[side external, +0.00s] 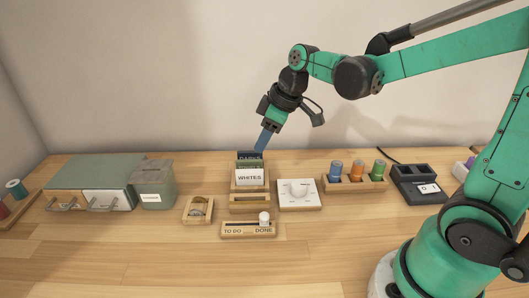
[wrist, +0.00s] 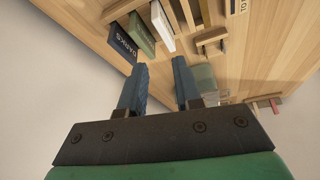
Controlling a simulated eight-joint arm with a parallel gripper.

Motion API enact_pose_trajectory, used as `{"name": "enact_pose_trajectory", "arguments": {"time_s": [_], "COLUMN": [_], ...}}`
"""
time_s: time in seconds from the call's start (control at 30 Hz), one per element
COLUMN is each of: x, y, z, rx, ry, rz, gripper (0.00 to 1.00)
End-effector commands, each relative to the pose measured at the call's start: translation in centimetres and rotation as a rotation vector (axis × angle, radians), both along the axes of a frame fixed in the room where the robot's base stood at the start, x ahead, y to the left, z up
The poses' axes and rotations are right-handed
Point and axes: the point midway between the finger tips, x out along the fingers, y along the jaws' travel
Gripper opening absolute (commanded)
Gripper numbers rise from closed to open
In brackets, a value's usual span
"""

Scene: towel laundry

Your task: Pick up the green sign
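The green sign (side external: 249,163) stands in a wooden rack between a dark sign behind it and a white sign in front. Only its upper strip shows in the side view, the rest hidden by the white sign. In the wrist view the green sign (wrist: 142,34) lies beyond my fingertips, between the dark "DARKS" sign (wrist: 122,43) and the white sign (wrist: 162,26). My gripper (side external: 262,148) is above the back of the rack, its blue fingers pointing down. In the wrist view my gripper (wrist: 159,62) is open, with nothing between the fingers.
The "WHITES" sign (side external: 250,177) stands at the front. A white dial box (side external: 300,194) and a holder with coloured spools (side external: 355,184) are to the right. A green-grey bin (side external: 157,190) and a small wooden tray (side external: 198,210) are left. A "TO DO/DONE" slider (side external: 248,231) is in front.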

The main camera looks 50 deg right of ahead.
Motion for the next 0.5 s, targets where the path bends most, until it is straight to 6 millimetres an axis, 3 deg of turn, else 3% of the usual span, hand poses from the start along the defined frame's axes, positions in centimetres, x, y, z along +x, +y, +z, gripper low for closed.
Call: {"name": "enact_pose_trajectory", "arguments": {"time_s": [0.2, 0.5], "x": [2.9, 4.0], "y": [-1.5, -1.4], "z": [-2.7, -5.0], "rx": [0.017, 0.024], "ry": [0.026, 0.027], "rz": [0.206, 0.275], "gripper": [0.29, 0.29]}}
